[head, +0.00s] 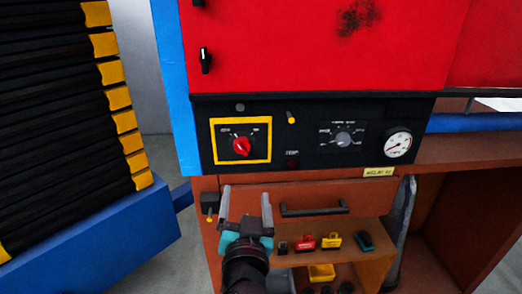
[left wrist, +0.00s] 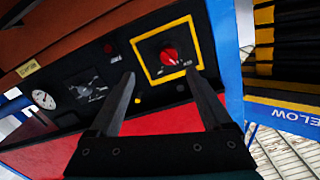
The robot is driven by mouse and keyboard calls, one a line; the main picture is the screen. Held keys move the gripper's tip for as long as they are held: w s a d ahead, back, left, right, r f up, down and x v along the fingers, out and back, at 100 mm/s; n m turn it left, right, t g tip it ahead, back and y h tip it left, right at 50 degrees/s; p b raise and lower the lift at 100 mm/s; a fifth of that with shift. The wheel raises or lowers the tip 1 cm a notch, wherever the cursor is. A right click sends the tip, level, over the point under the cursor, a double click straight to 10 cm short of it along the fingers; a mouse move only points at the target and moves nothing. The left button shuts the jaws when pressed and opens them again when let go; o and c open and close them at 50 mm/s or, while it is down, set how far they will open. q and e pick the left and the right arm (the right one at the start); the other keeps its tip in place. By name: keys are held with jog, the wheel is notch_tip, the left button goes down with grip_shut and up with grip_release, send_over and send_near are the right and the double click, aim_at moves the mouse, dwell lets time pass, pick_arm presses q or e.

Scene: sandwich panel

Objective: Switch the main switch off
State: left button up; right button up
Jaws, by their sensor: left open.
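The main switch is a red rotary knob (head: 241,146) inside a yellow square frame (head: 214,144) on the black control panel (head: 282,128). My left gripper (head: 246,210) is open and empty, just below the panel, with its two fingers pointing up toward the knob. In the left wrist view the red knob (left wrist: 169,57) shows beyond and between the fingertips, nearer the right finger. The gripper (left wrist: 165,82) appears apart from the knob. The knob's small markings are too blurred to read. My right gripper is not in view.
A grey dial (head: 343,139) and a round gauge (head: 398,145) are to the right on the panel. Below are a drawer handle (head: 314,209) and a shelf with small coloured items (head: 304,242). A blue and black bellows unit (head: 95,240) stands at left.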

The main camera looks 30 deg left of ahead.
pick_arm(q)
jog(key=r, duration=0.2)
jog(key=p, duration=0.2)
send_near(242, 150)
jog(key=shift+n+y, duration=0.4)
jog(key=x, duration=0.5)
jog(key=p+x, duration=0.1)
jog(key=x, duration=0.3)
jog(key=shift+w+f, duration=0.25)
jog(key=shift+w, duration=0.15)
